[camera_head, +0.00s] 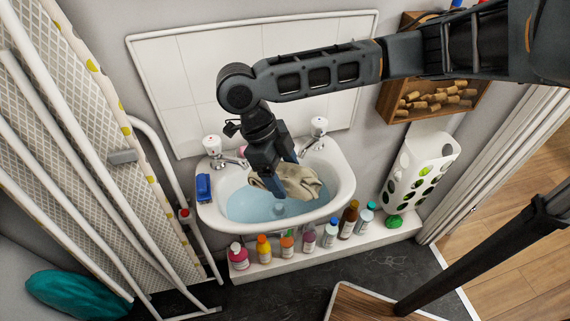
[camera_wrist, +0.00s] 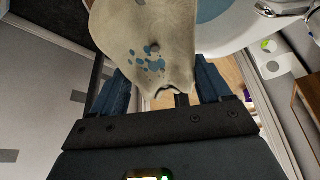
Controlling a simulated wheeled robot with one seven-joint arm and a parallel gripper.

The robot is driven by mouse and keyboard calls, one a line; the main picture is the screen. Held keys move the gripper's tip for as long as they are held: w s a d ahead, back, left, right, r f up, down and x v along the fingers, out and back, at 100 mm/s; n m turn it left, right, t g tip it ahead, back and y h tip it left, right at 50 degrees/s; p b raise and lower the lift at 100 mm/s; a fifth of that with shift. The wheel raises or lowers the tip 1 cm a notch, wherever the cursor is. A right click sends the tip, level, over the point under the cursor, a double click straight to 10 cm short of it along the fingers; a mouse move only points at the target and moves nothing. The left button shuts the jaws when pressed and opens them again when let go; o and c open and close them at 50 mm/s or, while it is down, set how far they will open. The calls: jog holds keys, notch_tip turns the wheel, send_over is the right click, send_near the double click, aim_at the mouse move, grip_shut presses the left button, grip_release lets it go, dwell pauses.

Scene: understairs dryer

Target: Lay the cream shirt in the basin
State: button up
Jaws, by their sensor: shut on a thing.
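The cream shirt (camera_head: 296,182) is crumpled and hangs from my gripper (camera_head: 277,186) over the white basin (camera_head: 343,188). The basin holds blue water (camera_head: 252,206). In the wrist view the cream shirt (camera_wrist: 150,40) has blue spots and fills the upper middle. My gripper (camera_wrist: 165,85) is shut on its near edge, with a blue finger on each side. I cannot tell whether the shirt's lower part touches the water.
Two taps (camera_head: 319,128) stand at the basin's back, and a blue sponge or brush (camera_head: 203,187) lies on its left rim. Several bottles (camera_head: 309,238) line a white ledge below. An ironing board (camera_head: 90,130) leans at left. A white bag holder (camera_head: 420,170) hangs at right.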

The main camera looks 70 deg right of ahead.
notch_tip(320, 180, down, 10)
jog(key=b, duration=0.2)
jog(key=shift+b, duration=0.35)
jog(key=shift+r, duration=0.15)
jog(key=o, duration=1.1)
jog(key=shift+b+v, duration=0.5)
jog(key=shift+v, duration=3.4)
